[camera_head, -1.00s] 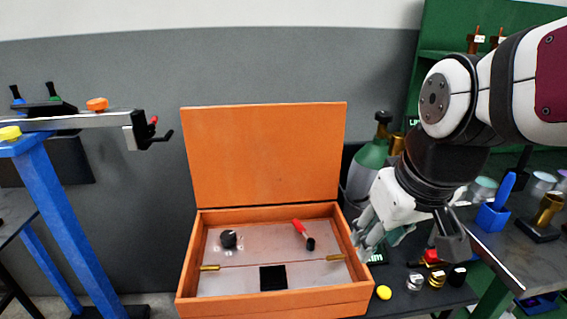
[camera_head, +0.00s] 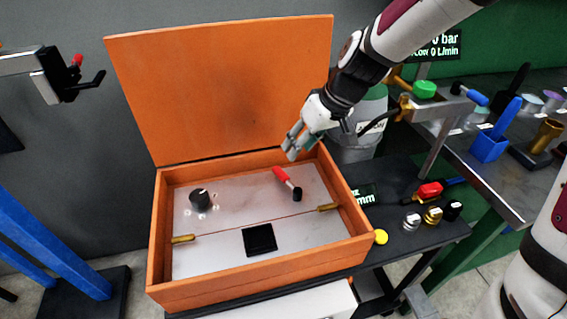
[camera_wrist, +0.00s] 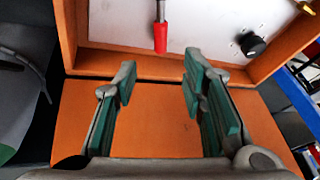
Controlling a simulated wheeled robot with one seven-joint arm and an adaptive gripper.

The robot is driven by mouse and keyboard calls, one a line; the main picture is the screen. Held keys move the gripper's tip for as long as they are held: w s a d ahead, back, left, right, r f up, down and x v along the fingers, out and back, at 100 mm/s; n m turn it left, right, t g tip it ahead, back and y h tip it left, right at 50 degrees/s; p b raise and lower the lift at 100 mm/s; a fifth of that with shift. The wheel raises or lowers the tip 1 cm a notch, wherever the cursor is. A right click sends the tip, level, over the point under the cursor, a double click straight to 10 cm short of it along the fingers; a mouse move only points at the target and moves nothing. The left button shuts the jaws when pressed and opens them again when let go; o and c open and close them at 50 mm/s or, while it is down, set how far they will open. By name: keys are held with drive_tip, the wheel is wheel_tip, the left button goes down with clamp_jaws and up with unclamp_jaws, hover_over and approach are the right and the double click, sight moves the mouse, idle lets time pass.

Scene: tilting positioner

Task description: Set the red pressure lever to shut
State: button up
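A red lever (camera_head: 287,179) is mounted on the grey panel inside the orange box, right of centre. Its red grip points up and left in the head view, and its black end is at the lower right. In the wrist view the red grip (camera_wrist: 160,37) lies beyond and between my fingertips, with a metal shaft behind it. My gripper (camera_head: 290,151) is above the box's back right part, close to the lever but apart from it. In the wrist view my gripper (camera_wrist: 158,80) is open with nothing between its green-padded fingers.
The orange box (camera_head: 163,235) has its lid (camera_head: 215,85) raised behind. A grey-green cylinder (camera_head: 358,145) stands behind right. Another red handle (camera_head: 430,190) is on the bench at right.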

sight(282, 171)
drive_tip(key=b+x, duration=0.1)
drive_tip(key=x, duration=1)
drive_tip(key=shift+f, duration=0.15)
drive_tip(key=shift+s, duration=0.1)
clamp_jaws()
